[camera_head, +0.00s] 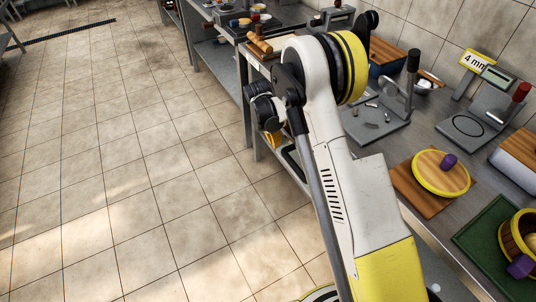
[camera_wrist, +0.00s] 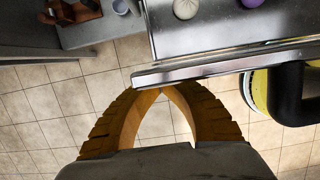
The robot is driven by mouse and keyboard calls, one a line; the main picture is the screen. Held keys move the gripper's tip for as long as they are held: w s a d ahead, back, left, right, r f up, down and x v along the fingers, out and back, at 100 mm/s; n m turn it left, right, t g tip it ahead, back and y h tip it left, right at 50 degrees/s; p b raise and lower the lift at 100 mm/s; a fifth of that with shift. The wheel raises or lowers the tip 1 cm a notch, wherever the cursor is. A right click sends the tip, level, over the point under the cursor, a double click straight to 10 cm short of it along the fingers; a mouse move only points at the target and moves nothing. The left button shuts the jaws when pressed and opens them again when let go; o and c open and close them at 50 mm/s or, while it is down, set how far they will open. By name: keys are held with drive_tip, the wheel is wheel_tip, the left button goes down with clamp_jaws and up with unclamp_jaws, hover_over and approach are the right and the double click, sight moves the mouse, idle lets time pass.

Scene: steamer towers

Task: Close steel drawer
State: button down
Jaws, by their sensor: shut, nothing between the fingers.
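The steel drawer shows in the wrist view as a long bright front edge (camera_wrist: 215,68) with a grey steel floor (camera_wrist: 215,32) behind it. A pale round bun (camera_wrist: 186,8) and a purple piece (camera_wrist: 252,3) lie on that floor, so the drawer stands open. My gripper (camera_wrist: 166,88) has yellow-orange ribbed fingers, shut with tips together and empty. The tips are just at the drawer's front edge, near its left end; I cannot tell if they touch.
The steel counter (camera_head: 397,150) holds a yellow-rimmed wooden lid (camera_head: 440,173), a steamer basket (camera_head: 512,232) on a green mat (camera_head: 475,233), and presses. Brown pieces (camera_wrist: 70,12) lie on a shelf at left. The tiled floor (camera_head: 130,170) left of the counter is clear.

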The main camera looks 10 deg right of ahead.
drive_tip(key=shift+w+d, duration=0.35)
drive_tip(key=shift+d, duration=0.65)
drive_tip(key=shift+w+d, duration=0.35)
drive_tip(key=shift+d, duration=0.6)
drive_tip(key=shift+w+d, duration=0.35)
drive_tip(key=shift+d, duration=0.65)
drive_tip(key=shift+a, duration=0.15)
